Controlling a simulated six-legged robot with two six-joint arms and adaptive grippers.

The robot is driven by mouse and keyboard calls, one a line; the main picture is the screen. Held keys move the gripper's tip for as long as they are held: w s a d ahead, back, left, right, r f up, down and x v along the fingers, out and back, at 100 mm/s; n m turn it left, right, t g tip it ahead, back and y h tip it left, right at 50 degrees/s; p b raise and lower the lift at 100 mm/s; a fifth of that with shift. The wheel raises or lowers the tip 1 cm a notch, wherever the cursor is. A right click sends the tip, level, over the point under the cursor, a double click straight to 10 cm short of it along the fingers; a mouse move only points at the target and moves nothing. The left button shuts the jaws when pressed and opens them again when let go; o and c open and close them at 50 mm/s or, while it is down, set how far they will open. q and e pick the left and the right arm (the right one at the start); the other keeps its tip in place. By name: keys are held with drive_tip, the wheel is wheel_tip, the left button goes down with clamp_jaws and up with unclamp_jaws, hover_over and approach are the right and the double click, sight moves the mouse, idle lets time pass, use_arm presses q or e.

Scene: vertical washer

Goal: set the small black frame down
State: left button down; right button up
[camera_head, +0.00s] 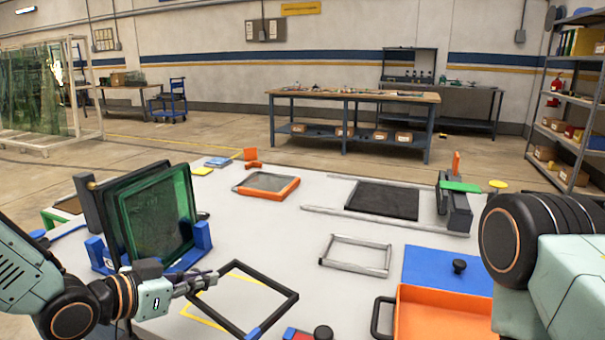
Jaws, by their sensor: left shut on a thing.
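The small black frame (268,278) is a thin, open rectangle near the front middle of the white table. My left gripper (208,281) comes in from the left and is shut on the frame's left side. A yellow outline (197,318) on the table shows partly under and beside the frame. The frame lies over it at a slightly different place; I cannot tell whether it touches the table. A blue piece (254,333) shows at the frame's near side. My right arm shows at the right edge, but its gripper is out of view.
Green glass panes (158,218) stand in a blue-footed rack at left, close behind my left gripper. A grey metal frame (357,255), an orange tray (440,315) and a blue plate (445,268) lie to the right. An orange-edged frame (268,185) lies farther back.

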use_arm(q)
drive_tip(key=s+d+f+m+g+h, duration=0.1)
drive_tip(key=s+f+m+g+h, duration=0.2)
drive_tip(key=s, duration=0.8)
wheel_tip(320, 180, down, 2)
drive_tip(key=shift+s+f+m, duration=0.1)
drive_tip(key=shift+s+m, duration=0.2)
drive_tip(key=shift+s, duration=0.1)
